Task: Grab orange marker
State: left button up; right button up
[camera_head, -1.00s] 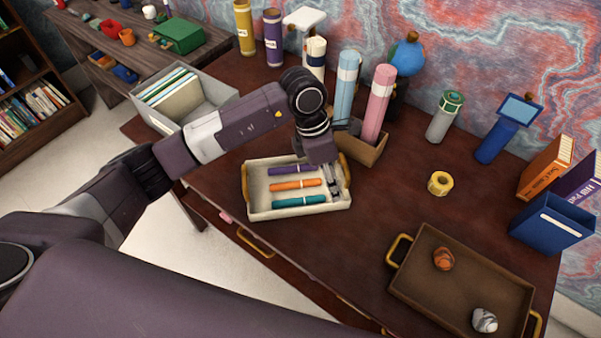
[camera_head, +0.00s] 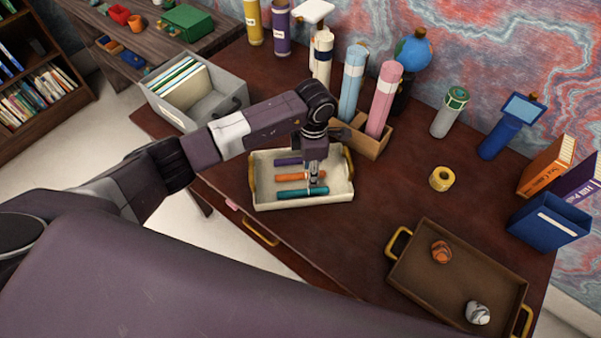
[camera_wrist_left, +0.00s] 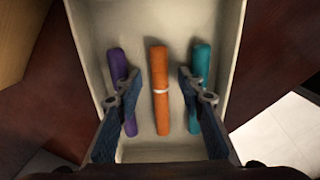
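The orange marker (camera_head: 292,177) lies in the white tray (camera_head: 341,187) between the purple marker (camera_head: 288,161) and the teal marker (camera_head: 302,192). My left gripper (camera_head: 314,183) is low over the right part of the tray. In the left wrist view the gripper (camera_wrist_left: 160,87) is open, its fingers on either side of the orange marker (camera_wrist_left: 160,100) with gaps to it. One finger is over the purple marker (camera_wrist_left: 119,75), the other over the teal marker (camera_wrist_left: 201,70). Whether the fingers touch them I cannot tell. My right gripper is not in view.
A brown box (camera_head: 372,146) with pink and blue rolls stands close behind the tray. A grey file bin (camera_head: 222,112) is at the back left. A brown tray (camera_head: 471,262) with two stones is at the right. The desk between has a yellow tape roll (camera_head: 442,179).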

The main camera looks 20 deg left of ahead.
pick_arm(q)
grip_shut()
jog(key=shift+r, duration=0.1)
dwell(0.3)
